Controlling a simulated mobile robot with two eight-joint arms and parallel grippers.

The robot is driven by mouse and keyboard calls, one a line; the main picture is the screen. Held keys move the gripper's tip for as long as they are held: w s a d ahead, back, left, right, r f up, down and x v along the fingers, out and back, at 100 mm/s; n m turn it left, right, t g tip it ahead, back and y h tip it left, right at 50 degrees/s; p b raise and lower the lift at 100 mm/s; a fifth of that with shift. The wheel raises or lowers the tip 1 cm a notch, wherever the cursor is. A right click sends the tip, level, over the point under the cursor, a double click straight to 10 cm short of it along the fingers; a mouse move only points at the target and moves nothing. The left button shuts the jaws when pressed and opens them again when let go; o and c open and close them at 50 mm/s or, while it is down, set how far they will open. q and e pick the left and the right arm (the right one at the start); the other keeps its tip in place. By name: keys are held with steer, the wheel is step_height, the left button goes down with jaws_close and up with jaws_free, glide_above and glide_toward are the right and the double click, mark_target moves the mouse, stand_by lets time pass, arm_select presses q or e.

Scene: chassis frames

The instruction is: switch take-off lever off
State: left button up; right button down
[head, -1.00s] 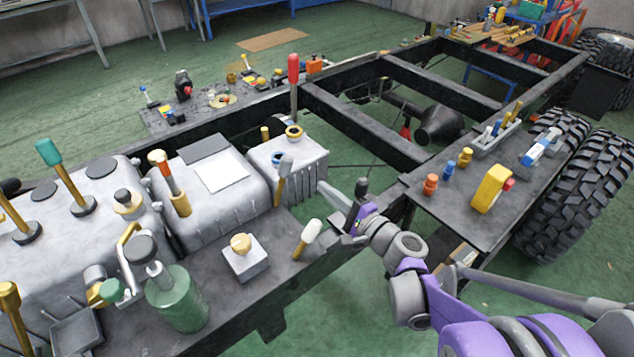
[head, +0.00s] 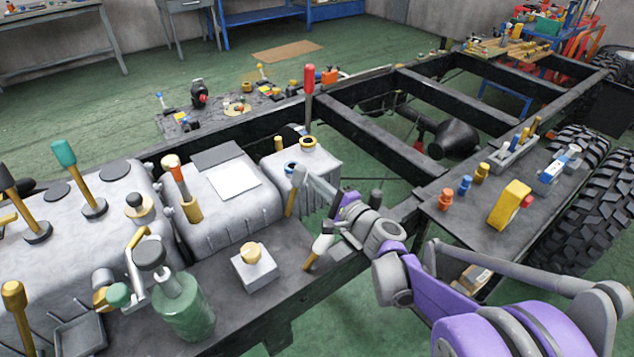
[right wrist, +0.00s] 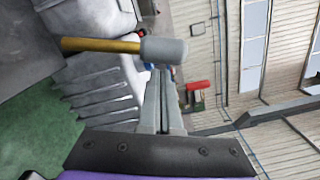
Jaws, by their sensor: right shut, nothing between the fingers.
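A lever with a grey knob and gold stem (head: 290,203) stands upright by the front corner of the ribbed grey housing. My right gripper (head: 308,184) is shut and empty, its fingertips close beside the grey knob. In the right wrist view the closed fingers (right wrist: 158,75) point at this grey-knobbed lever (right wrist: 163,49) and seem to overlap its knob; I cannot tell whether they touch. No label shows which lever is the take-off lever. My left gripper is not in view.
A red-handled lever (head: 309,80) stands behind the housing. Levers with teal (head: 64,153) and orange-white (head: 172,165) grips rise at left. A green bottle (head: 185,312) and a yellow-knobbed box (head: 254,268) sit on the front plate. The frame (head: 440,105) has open gaps.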

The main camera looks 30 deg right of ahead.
steer(key=shift+a+r+n+p, duration=0.25)
steer(key=shift+a+n+p, duration=0.1)
steer(key=shift+n, duration=0.05)
steer(key=shift+a, duration=0.1)
steer(key=shift+s+a+r+n+p, duration=0.15)
steer(key=shift+a+r+n+p, duration=0.4)
steer(key=shift+a+n+p, duration=0.25)
steer(key=a+n+p, duration=0.2)
steer(key=a+n, duration=0.2)
steer(key=a, duration=0.2)
steer(key=shift+s+r+n+p, duration=0.2)
steer(key=shift+r+n+p, duration=0.05)
steer(key=shift+n+p, duration=0.15)
steer(key=shift+a, duration=0.15)
steer(key=shift+s, duration=0.1)
